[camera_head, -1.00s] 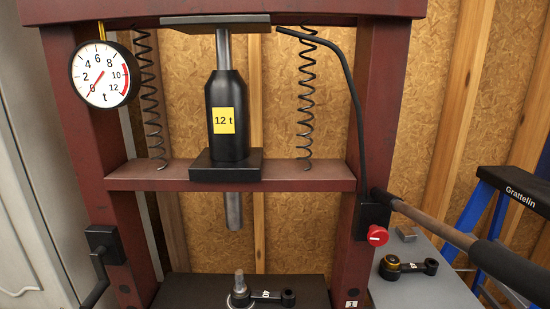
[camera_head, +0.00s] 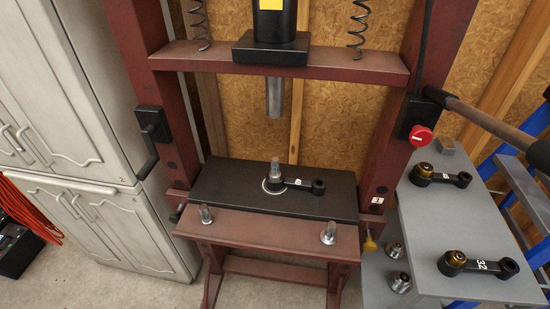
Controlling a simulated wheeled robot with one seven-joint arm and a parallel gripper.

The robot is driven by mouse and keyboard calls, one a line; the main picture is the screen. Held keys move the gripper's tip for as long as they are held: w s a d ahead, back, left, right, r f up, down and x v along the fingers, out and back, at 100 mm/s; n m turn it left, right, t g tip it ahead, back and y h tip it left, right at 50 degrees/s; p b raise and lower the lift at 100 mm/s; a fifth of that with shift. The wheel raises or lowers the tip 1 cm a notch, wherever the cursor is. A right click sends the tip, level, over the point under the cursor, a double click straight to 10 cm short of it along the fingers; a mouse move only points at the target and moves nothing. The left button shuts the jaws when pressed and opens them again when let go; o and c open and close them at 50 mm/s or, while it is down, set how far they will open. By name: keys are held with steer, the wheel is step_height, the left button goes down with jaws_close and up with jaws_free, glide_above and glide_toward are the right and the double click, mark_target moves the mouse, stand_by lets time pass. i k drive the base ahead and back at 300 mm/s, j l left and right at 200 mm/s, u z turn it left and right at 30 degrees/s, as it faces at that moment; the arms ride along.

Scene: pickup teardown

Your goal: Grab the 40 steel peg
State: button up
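No number 40 can be read on any steel piece. A steel peg (camera_head: 275,168) stands upright at the ring end of a small black link arm (camera_head: 302,185) on the black press bed (camera_head: 225,187). Two short steel cylinders, a far one (camera_head: 395,250) and a near one (camera_head: 401,283), stand at the left part of the grey table (camera_head: 425,220). My gripper is not in view.
The red press frame (camera_head: 280,62) and its steel ram (camera_head: 274,98) stand above the bed. Two black link arms, one (camera_head: 440,178) behind another marked 32 (camera_head: 480,264), lie on the table. A press lever (camera_head: 480,115) reaches over it. Grey cabinets (camera_head: 60,90) stand at left.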

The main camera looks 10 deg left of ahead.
mark_target(274, 174)
steer(key=i+j, duration=0.1)
steer(key=j, duration=0.25)
steer(key=i+j, duration=0.15)
steer(key=j, duration=0.25)
steer(key=i+j, duration=0.1)
steer(key=j, duration=0.25)
steer(key=i+j, duration=0.15)
steer(key=j, duration=0.25)
